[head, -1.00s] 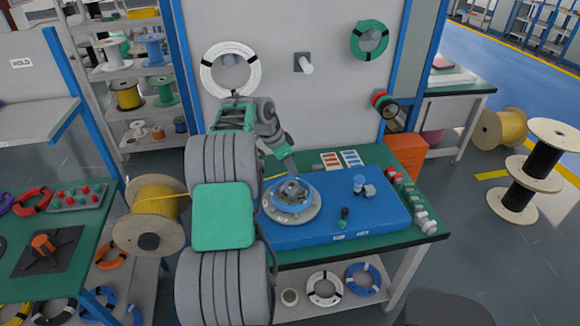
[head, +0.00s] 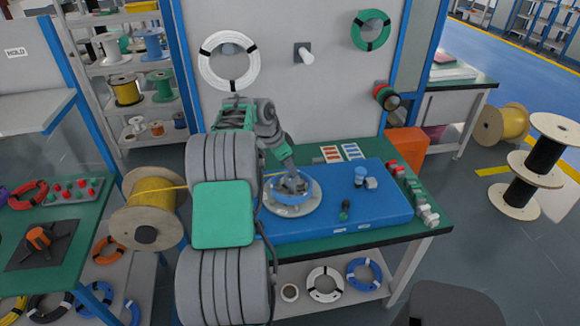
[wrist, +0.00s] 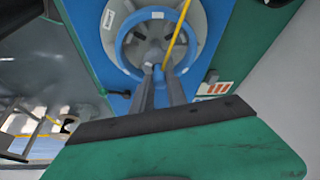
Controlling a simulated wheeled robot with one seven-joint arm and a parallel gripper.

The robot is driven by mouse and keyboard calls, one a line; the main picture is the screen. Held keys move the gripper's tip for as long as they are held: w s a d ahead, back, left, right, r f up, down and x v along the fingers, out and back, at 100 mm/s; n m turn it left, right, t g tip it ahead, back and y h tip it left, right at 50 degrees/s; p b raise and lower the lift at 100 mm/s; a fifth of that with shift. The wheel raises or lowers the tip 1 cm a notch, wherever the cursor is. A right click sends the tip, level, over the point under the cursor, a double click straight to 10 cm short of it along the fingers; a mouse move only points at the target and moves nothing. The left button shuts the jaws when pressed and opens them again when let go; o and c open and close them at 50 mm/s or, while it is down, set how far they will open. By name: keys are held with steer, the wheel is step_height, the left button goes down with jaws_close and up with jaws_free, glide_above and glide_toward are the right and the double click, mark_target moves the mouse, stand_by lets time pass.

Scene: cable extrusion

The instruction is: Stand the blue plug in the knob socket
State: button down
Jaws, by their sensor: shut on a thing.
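My gripper (wrist: 157,70) points down into the blue ring (wrist: 127,45) on the round grey base (wrist: 194,12). A small blue-topped piece (head: 360,171), perhaps the blue plug, stands right of the ring, apart from my gripper. A grey block (head: 370,183) is beside it. I cannot tell which part is the knob socket.
Several red, green and white pieces line the table's right edge (head: 420,205). A yellow cable spool (head: 152,193) stands left.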

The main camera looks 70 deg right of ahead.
steer(key=shift+f+b, duration=0.35)
steer(key=shift+f, duration=0.05)
stand_by(0.4)
steer(key=c, duration=1.2)
jaws_free()
steer(key=shift+c, duration=0.2)
steer(key=shift+r, duration=0.1)
step_height(320, 180, up, 8)
steer(key=p, duration=0.6)
